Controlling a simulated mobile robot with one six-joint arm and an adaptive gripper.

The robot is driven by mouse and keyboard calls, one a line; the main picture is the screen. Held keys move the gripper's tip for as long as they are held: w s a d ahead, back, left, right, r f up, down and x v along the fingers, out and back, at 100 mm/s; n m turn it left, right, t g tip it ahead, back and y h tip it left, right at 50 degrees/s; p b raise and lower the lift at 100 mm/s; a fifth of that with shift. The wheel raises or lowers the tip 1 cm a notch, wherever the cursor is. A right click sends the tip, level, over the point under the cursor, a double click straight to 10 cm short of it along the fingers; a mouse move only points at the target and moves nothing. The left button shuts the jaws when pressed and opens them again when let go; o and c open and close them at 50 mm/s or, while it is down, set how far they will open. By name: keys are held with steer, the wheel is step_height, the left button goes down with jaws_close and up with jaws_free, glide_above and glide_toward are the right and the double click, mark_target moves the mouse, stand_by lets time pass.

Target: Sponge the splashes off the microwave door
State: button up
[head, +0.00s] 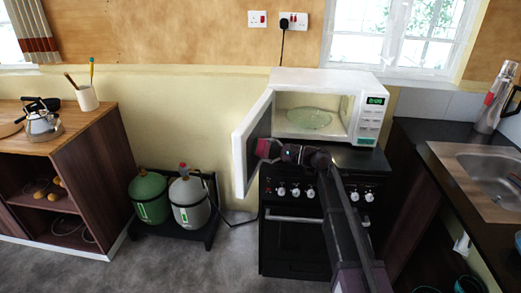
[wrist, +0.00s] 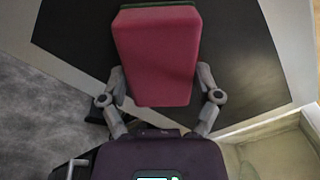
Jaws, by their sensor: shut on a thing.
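The white microwave (head: 375,92) stands on the black cooker with its door (head: 240,160) swung open to the left. The inner side of the door, a dark panel in a pale frame, faces my arm. My gripper (head: 272,150) is shut on a pink sponge (wrist: 155,58) with a thin green layer at its far end. In the wrist view the door's dark panel (wrist: 75,30) fills the space behind the sponge. The sponge is at or very near the panel; contact is hidden. I can make out no splashes on the visible part of the panel.
A glass turntable (head: 310,118) lies inside the microwave. The cooker (head: 290,225) is below. Green and grey gas cylinders (head: 150,197) stand on a low black stand to the left. A steel sink (head: 490,180) and a flask (head: 495,98) are at right. Floor at front left is clear.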

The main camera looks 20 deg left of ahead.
mark_target(265, 154)
steer(key=shift+s, duration=1.8)
steer(key=shift+r, duration=0.1)
steer(key=shift+r+p, duration=0.2)
steer(key=shift+p, duration=0.1)
steer(key=shift+w, duration=0.2)
steer(key=shift+w+a, duration=0.1)
steer(key=shift+w, duration=1.65)
steer(key=shift+w, duration=0.1)
steer(key=shift+w+a, duration=0.1)
steer(key=shift+w, duration=1.8)
